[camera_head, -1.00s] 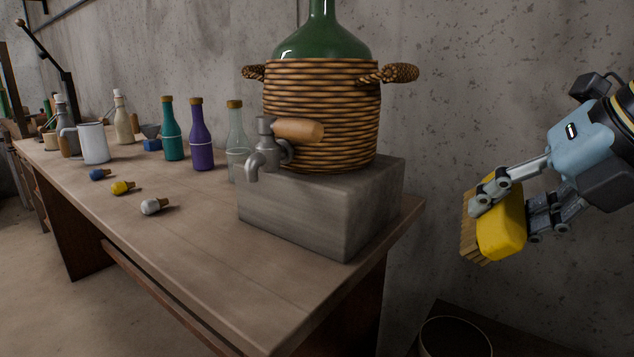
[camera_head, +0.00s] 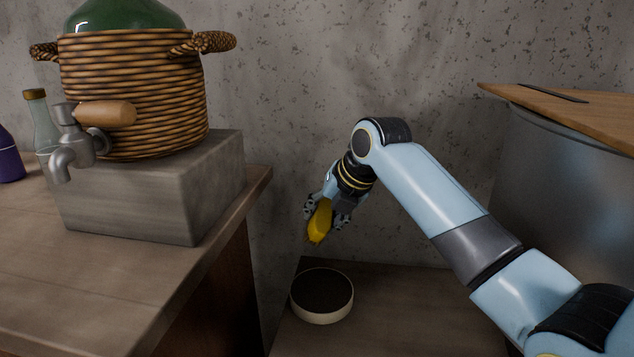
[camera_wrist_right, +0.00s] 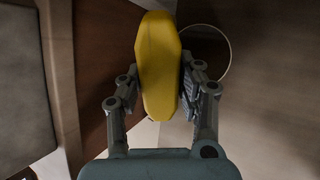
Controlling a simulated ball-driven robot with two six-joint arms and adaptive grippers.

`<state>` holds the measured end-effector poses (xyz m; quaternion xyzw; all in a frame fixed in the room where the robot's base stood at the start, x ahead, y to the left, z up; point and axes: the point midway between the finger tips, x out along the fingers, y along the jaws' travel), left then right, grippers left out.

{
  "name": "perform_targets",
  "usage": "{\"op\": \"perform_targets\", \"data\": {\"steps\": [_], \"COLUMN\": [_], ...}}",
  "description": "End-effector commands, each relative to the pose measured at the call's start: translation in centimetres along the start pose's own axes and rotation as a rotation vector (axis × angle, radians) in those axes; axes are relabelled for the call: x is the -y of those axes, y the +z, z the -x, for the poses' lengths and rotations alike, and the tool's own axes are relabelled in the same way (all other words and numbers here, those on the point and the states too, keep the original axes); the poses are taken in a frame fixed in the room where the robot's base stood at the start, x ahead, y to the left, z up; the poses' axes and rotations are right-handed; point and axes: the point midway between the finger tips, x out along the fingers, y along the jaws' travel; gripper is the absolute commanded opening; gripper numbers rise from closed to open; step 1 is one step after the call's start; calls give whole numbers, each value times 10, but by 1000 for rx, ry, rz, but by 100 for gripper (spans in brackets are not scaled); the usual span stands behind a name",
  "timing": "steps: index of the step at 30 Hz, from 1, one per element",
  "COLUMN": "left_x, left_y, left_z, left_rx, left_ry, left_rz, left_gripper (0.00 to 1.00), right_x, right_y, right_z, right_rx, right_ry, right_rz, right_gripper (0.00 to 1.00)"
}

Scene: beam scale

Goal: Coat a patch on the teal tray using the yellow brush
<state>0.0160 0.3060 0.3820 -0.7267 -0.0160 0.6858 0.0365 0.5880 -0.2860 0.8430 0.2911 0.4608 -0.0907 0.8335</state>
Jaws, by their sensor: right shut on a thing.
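My right gripper (camera_head: 328,212) is shut on the yellow brush (camera_head: 319,222). It holds the brush in the air in front of the concrete wall, above and behind a round dish. In the right wrist view the yellow brush (camera_wrist_right: 158,65) sits between the two fingers of my right gripper (camera_wrist_right: 160,88). The bristles are hard to make out in both views. I see no teal tray in these frames. My left gripper is not in view.
A round cream-rimmed dish with a dark inside (camera_head: 322,295) stands on a low wooden surface (camera_head: 400,310). The workbench (camera_head: 110,265) at left carries a stone block (camera_head: 150,190) and a wicker-wrapped green jug (camera_head: 135,95). A large metal vessel (camera_head: 570,190) with a wooden lid stands at right.

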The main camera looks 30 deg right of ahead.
Motion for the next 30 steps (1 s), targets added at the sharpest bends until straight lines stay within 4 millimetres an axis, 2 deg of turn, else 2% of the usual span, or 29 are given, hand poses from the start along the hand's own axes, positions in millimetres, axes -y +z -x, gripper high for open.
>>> {"op": "perform_targets", "data": {"steps": [1,3,6,9,12,17,30], "left_x": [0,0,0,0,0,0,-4], "left_y": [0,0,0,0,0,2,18], "left_z": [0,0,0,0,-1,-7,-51], "left_rx": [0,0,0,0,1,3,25], "left_ry": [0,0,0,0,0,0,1], "left_rz": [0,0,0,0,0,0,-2], "left_gripper": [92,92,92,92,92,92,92], "right_x": [12,26,43,53,47,51,69], "right_y": [-1,-2,-7,-12,-6,-10,-30], "right_z": [-17,-37,-59,-72,-71,-77,-115], "right_rx": [-2,3,6,3,-3,-14,-15], "right_ry": [-15,-27,-41,-53,-61,-70,-70], "right_rz": [-15,-32,-50,-61,-61,-61,-61], "right_gripper": [9,9,9,9,9,9,9]}}
